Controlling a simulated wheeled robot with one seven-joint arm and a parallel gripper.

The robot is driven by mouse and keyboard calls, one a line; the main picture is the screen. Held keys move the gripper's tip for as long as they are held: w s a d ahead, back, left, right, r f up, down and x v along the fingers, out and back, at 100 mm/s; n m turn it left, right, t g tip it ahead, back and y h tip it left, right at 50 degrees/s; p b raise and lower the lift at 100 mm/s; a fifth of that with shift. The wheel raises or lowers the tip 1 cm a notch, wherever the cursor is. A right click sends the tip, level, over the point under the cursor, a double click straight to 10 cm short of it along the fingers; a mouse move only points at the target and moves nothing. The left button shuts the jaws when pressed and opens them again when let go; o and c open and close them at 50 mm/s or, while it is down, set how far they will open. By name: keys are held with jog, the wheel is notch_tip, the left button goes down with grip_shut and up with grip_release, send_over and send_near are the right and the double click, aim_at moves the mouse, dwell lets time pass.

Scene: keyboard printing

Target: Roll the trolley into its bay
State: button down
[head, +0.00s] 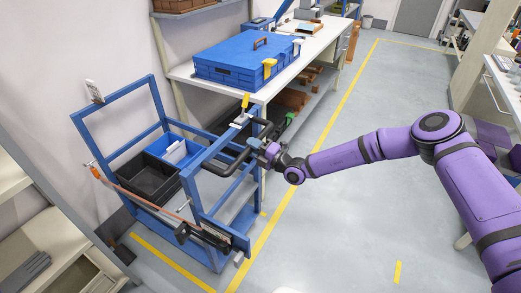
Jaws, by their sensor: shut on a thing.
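The trolley (205,228) is a blue metal frame at the left, standing upright on the floor against the wall side. It carries a black bin (147,178) and a blue bin with white content (174,151). A dark handle (232,163) sticks out from its right side. My gripper (262,152) is at this handle and is shut on it; the fingers are small and partly hidden. The yellow floor lines (160,254) run around the trolley's lower end, and the trolley stands at least partly between them. Its wheels are hard to make out.
A white workbench (318,47) with a blue case (235,65) stands just behind the trolley. Pale shelving (62,240) is close at the lower left. The grey floor (345,215) to the right is clear, up to another bench (503,82) at the far right.

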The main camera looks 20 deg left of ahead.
jog(key=shift+a, duration=0.35)
jog(key=c, duration=0.9)
grip_release()
jog(key=shift+a, duration=0.2)
jog(key=shift+w, duration=0.1)
jog(key=shift+d, duration=0.1)
jog(key=v, duration=1)
jog(key=shift+d+f, duration=0.15)
jog(key=shift+d, duration=0.2)
